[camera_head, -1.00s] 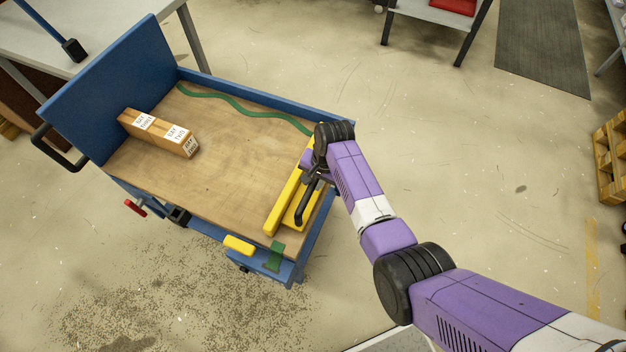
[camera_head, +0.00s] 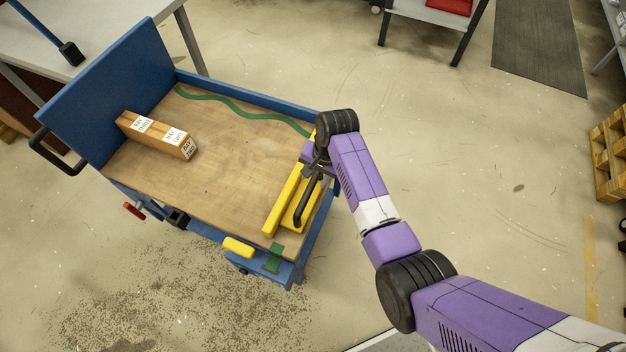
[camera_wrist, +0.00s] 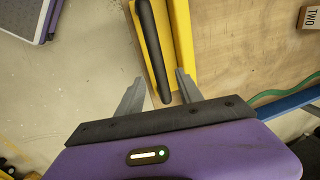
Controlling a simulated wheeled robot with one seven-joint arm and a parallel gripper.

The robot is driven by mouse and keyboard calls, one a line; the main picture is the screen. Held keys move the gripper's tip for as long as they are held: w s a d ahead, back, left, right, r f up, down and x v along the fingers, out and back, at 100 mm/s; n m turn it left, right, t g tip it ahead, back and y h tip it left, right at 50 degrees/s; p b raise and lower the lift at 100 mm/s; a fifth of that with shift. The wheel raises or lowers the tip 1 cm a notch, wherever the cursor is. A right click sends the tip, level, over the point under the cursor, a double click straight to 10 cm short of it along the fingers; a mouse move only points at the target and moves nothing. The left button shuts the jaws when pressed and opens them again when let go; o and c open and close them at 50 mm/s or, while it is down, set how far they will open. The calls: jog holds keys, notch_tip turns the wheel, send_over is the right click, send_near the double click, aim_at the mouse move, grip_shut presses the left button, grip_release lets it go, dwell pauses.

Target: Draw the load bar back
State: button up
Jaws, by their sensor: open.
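The load bar (camera_head: 282,205) is a long yellow bar lying across the right end of the cart's wooden deck. Beside it is a yellow base piece with a black bar handle (camera_head: 307,203). My gripper (camera_head: 316,160) is over the far end of this handle, its fingers partly hidden by my wrist. In the wrist view, my gripper (camera_wrist: 159,76) is open. The near end of the black handle (camera_wrist: 153,45) shows between the two grey fingers, with gaps on both sides. I cannot tell how deep it sits between them.
The blue cart (camera_head: 105,90) has a tall end panel. A brown carton (camera_head: 155,133) stands near that panel. A green wavy strap (camera_head: 240,110) lies along the deck's far side. A yellow pedal-like block (camera_head: 238,246) is at the near edge.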

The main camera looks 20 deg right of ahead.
jog(key=r, duration=0.3)
jog(key=shift+s+d, duration=0.2)
jog(key=shift+s, duration=0.05)
dwell(0.4)
jog(key=w+d+r+n+t+h, duration=0.1)
jog(key=w+d+r+n+t, duration=0.25)
jog(key=w+r+t, duration=0.45)
jog(key=s+r+n+t, duration=0.1)
jog(key=s+r, duration=0.3)
jog(key=s, duration=1.1)
jog(key=s+a+r+n+t+b, duration=0.1)
jog(key=s+r, duration=0.4)
jog(key=s, duration=1.1)
jog(key=s+a+r+n+t, duration=0.1)
jog(key=s+r+n+t, duration=0.2)
jog(key=s, duration=1.2)
jog(key=shift+s+r+h, duration=0.15)
jog(key=shift+r+h, duration=0.15)
jog(key=shift+r, duration=0.5)
